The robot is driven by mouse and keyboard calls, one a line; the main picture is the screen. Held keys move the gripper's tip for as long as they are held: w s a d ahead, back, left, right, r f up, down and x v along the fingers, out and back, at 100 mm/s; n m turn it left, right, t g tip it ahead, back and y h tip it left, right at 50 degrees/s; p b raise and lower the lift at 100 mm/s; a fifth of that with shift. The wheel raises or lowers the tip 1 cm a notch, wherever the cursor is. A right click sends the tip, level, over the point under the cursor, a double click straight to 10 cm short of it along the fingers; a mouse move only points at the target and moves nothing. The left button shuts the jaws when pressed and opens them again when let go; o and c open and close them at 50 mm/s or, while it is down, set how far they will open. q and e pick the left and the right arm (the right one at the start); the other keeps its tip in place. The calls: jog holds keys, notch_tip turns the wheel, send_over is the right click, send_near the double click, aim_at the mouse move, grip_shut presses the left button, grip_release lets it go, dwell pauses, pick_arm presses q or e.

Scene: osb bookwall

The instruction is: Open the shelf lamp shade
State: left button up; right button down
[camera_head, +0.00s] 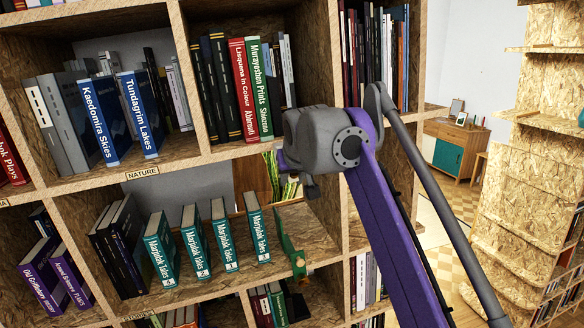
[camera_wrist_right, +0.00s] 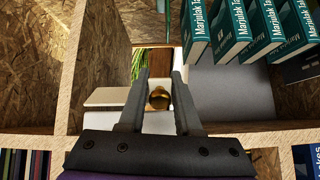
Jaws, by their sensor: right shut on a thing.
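My right gripper (camera_wrist_right: 160,76) is shut on a round brass knob (camera_wrist_right: 158,98), which sits between its two fingers in the right wrist view. The panel or shade that the knob belongs to cannot be made out clearly. In the head view my purple and grey right arm reaches to the bookwall (camera_head: 240,152), and its wrist hides the fingertips and the knob. A green piece with a brass-coloured end (camera_head: 298,262) stands at the right of the lower shelf; I cannot tell whether it is part of the lamp. My left gripper is not in view.
Several teal books (camera_head: 195,245) lean on the shelf left of my right arm; they also show in the right wrist view (camera_wrist_right: 238,28). Green leaves show through an opening behind the shelf. Upright dividers stand close beside the gripper. A cabinet (camera_head: 453,148) stands in the open room at right.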

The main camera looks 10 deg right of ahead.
jog(key=shift+w+r+g, duration=0.1)
jog(key=shift+r+g, duration=0.2)
jog(key=shift+g, duration=0.2)
jog(key=shift+s+f+g, duration=0.3)
jog(key=shift+s+f, duration=0.05)
jog(key=c, duration=0.8)
grip_release()
jog(key=shift+o, duration=0.2)
jog(key=shift+s+r, duration=0.1)
